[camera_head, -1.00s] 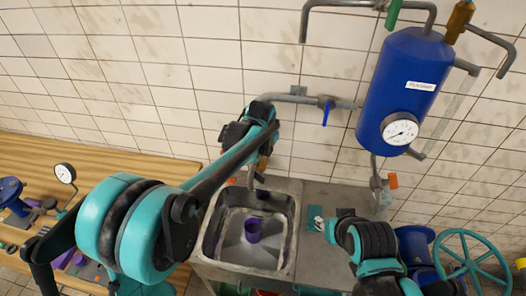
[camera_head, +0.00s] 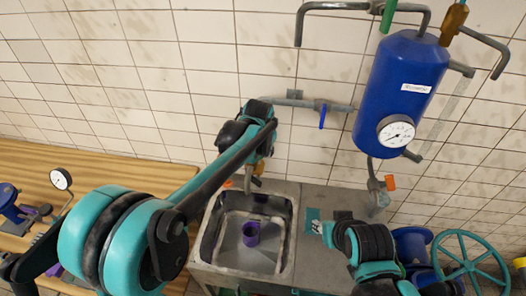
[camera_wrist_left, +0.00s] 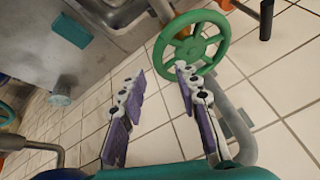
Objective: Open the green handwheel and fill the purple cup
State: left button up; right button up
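The green handwheel (camera_wrist_left: 191,43) shows in the left wrist view, on an orange fitting by the wall. My left gripper (camera_wrist_left: 160,72) is open and empty. Its right fingertip overlaps the wheel's lower left rim; I cannot tell if they touch. In the head view the left arm reaches over the sink's back edge, and its wrist hides that handwheel. The purple cup (camera_head: 251,232) stands upright in the steel sink (camera_head: 207,248); I cannot see what it holds. My right gripper (camera_head: 324,229) is low over the counter right of the sink, its fingers too small to read.
A blue tank (camera_head: 402,85) with a gauge hangs on the wall. A blue-handled valve (camera_head: 322,116) is on the pipe left of it. A large teal wheel (camera_head: 470,262) stands at the right. A wooden table (camera_head: 90,158) is at the left.

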pick_arm(q)
jog(key=v, duration=1)
pick_arm(e)
jog(key=shift+c, duration=0.5)
